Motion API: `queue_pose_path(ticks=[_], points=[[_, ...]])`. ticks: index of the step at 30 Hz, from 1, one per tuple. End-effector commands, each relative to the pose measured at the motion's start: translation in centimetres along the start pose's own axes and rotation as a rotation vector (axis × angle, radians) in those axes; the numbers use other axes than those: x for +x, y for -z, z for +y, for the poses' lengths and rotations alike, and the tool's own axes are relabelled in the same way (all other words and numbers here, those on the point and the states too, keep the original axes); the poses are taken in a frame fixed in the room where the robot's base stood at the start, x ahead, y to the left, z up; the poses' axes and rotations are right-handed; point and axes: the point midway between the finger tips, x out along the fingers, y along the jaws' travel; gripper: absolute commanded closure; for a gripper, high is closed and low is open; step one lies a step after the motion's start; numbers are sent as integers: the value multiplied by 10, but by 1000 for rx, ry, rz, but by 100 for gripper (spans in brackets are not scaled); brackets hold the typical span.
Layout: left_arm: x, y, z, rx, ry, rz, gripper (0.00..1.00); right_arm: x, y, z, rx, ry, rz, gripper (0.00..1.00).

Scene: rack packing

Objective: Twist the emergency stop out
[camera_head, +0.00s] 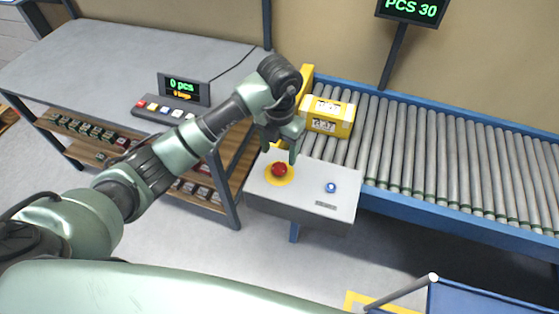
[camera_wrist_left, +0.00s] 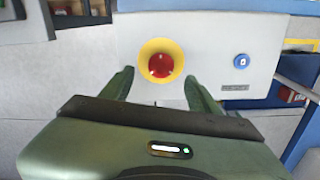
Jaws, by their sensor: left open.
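The emergency stop (camera_head: 279,169) is a red button on a yellow round base, on the top of a light grey control box (camera_head: 313,182). In the left wrist view the emergency stop (camera_wrist_left: 160,65) lies just beyond and between my two fingers. My left gripper (camera_head: 279,153) is open and empty, pointing down close above the button. In the left wrist view the left gripper (camera_wrist_left: 158,88) has one finger on each side of the button. I cannot tell the exact gap. My right gripper is not in view.
A blue button (camera_head: 331,187) sits on the box, right of the stop. A roller conveyor (camera_head: 430,150) runs behind it with a yellow carton (camera_head: 327,116) on it. A grey table (camera_head: 100,70) with a counter display (camera_head: 184,88) stands at left. A blue cart (camera_head: 470,300) is at lower right.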

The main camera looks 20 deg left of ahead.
Motion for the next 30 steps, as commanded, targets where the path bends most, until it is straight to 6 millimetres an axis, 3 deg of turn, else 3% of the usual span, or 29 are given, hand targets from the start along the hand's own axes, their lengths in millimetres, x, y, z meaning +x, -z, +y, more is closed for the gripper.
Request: queue_pose_path(ticks=[10,20,22,27,30], points=[[48,1,-2,2,5,2,39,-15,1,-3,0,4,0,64],[56,0,-1,3,4,-2,39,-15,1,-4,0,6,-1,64],[56,0,-1,3,4,-2,50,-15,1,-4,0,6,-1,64],[55,0,-1,3,4,-1,97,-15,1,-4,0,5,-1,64],[55,0,-1,4,4,-1,100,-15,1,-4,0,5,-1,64]])
